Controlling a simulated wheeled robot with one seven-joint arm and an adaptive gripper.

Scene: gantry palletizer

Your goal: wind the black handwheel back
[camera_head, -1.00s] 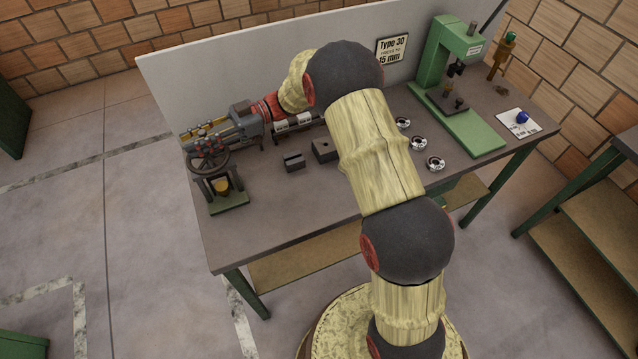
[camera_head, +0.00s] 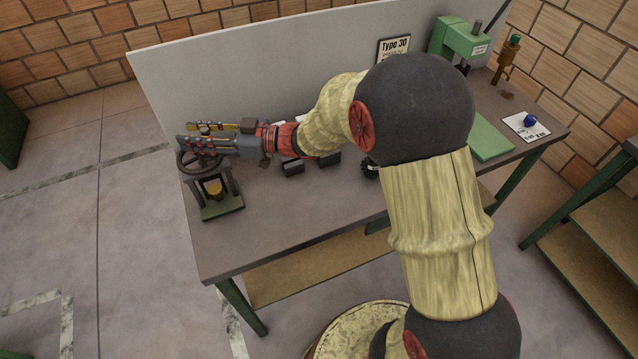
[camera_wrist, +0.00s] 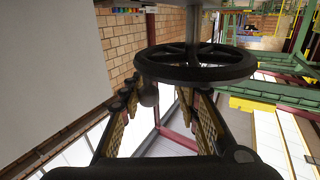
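The black handwheel (camera_head: 190,168) sits on top of a small green-based press at the left end of the bench. In the wrist view the handwheel (camera_wrist: 195,73) spans the upper middle, with spokes and a round knob (camera_wrist: 148,95) hanging at its left edge. My gripper (camera_head: 187,135) reaches in from the right, over the far part of the wheel. In the wrist view my gripper (camera_wrist: 158,95) has its two fingers apart, with the knob showing between them. Whether either finger touches the knob cannot be told. The gripper hides part of the wheel in the head view.
A yellow cylinder (camera_head: 215,187) stands in the press under the wheel. Dark blocks (camera_head: 292,167) lie on the bench beneath my arm. A white panel (camera_head: 250,60) runs behind the bench. A green press (camera_head: 460,40) and a card with a blue knob (camera_head: 528,122) are at right.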

